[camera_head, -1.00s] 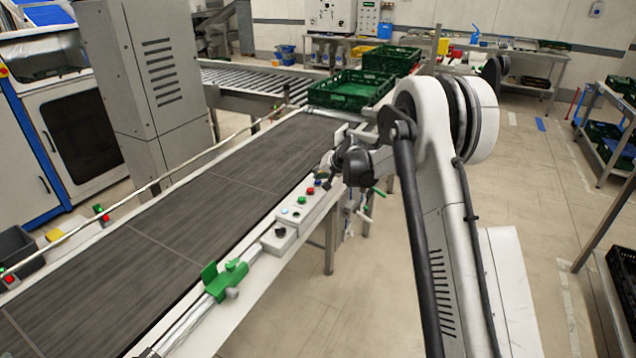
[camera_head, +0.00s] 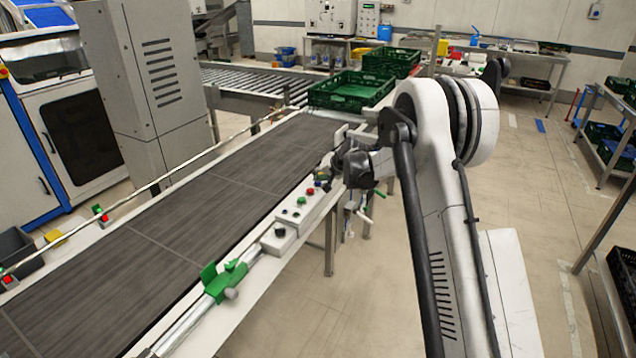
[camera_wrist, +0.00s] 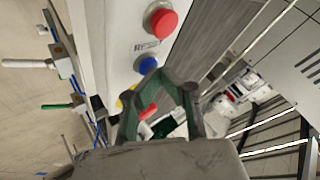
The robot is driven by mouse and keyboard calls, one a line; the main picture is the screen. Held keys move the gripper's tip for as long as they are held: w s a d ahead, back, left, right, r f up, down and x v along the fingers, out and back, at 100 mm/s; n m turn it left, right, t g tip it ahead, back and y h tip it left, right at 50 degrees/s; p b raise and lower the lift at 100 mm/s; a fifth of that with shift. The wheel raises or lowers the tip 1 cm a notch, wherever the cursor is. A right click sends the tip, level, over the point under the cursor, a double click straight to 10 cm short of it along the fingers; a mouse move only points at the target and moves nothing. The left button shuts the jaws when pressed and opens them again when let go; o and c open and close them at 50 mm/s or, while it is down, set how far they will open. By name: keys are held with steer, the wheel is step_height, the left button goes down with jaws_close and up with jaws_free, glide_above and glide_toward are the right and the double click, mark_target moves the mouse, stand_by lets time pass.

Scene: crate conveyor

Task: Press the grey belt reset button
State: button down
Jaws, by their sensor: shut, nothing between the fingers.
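A white control box (camera_head: 306,208) with several coloured buttons stands on the conveyor's near side rail. A smaller grey box (camera_head: 278,239) beside it has one small round button on top. I cannot tell for sure which button is the grey reset button. My gripper (camera_head: 323,170) is over the far end of the control box. In the wrist view my gripper (camera_wrist: 164,78) is shut and empty, its fingertips close to a blue button (camera_wrist: 147,65). A red mushroom button (camera_wrist: 161,21) lies beyond it. A yellow button shows partly behind the fingers. I cannot tell whether the tips touch the panel.
The dark conveyor belt (camera_head: 165,235) runs beside the boxes and carries nothing in view. A green clamp (camera_head: 223,280) sits on the near rail. Green crates (camera_head: 350,91) stand at the belt's far end. The floor to the right is mostly open.

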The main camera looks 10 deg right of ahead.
steer(key=shift+r, duration=0.85)
steer(key=shift+r+p, duration=0.8)
steer(key=shift+r, duration=1.7)
steer(key=shift+r, duration=0.1)
steer(key=s+a+r+n+h+b, duration=0.1)
steer(key=s+r, duration=0.4)
steer(key=s, duration=0.4)
steer(key=s+r+b, duration=0.1)
steer(key=s+r, duration=0.4)
steer(key=s, duration=0.5)
steer(key=s+a+r+n+h+b, duration=0.1)
steer(key=s+r, duration=0.4)
steer(key=s, duration=0.4)
steer(key=s+f+b, duration=0.1)
steer(key=s+f, duration=0.2)
steer(key=s, duration=0.7)
steer(key=s+d+f+n+h, duration=0.1)
steer(key=s+f, duration=0.2)
steer(key=s, duration=0.6)
steer(key=s+f+g+h+b, duration=0.1)
steer(key=s+f, duration=0.1)
steer(key=s, duration=0.8)
steer(key=shift+s+d+f+n+b, duration=0.35)
steer(key=shift+d+f+n, duration=0.05)
